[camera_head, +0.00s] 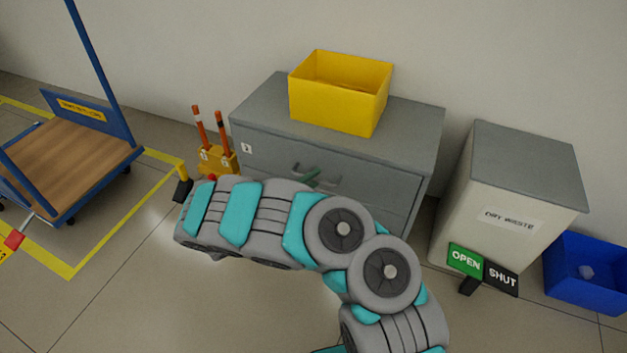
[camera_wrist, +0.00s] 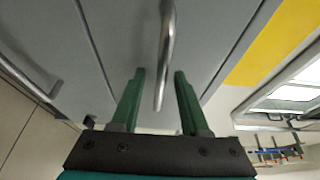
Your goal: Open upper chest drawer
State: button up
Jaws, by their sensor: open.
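The grey chest (camera_head: 414,118) stands against the wall. Its upper drawer (camera_head: 268,156) looks shut, its front flush with the chest. The upper drawer's metal handle (camera_head: 300,168) is partly hidden by my arm. In the wrist view this handle (camera_wrist: 167,45) runs between the two green fingers of my gripper (camera_wrist: 159,73). My gripper is open, with one finger on each side of the bar and visible gaps beside it. In the head view only a bit of green finger shows at the handle. The lower drawer's handle (camera_wrist: 30,80) shows at the left of the wrist view.
A yellow bin (camera_head: 340,98) sits on the chest. An orange caddy (camera_head: 218,160) stands left of it, beside a blue trolley (camera_head: 70,155). A dry waste cabinet (camera_head: 500,215), OPEN/SHUT signs (camera_head: 483,268) and a blue bin (camera_head: 590,275) are at the right.

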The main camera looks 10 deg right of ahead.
jog(key=shift+d, duration=0.2)
jog(key=shift+c, duration=0.2)
grip_shut()
dwell(1.1)
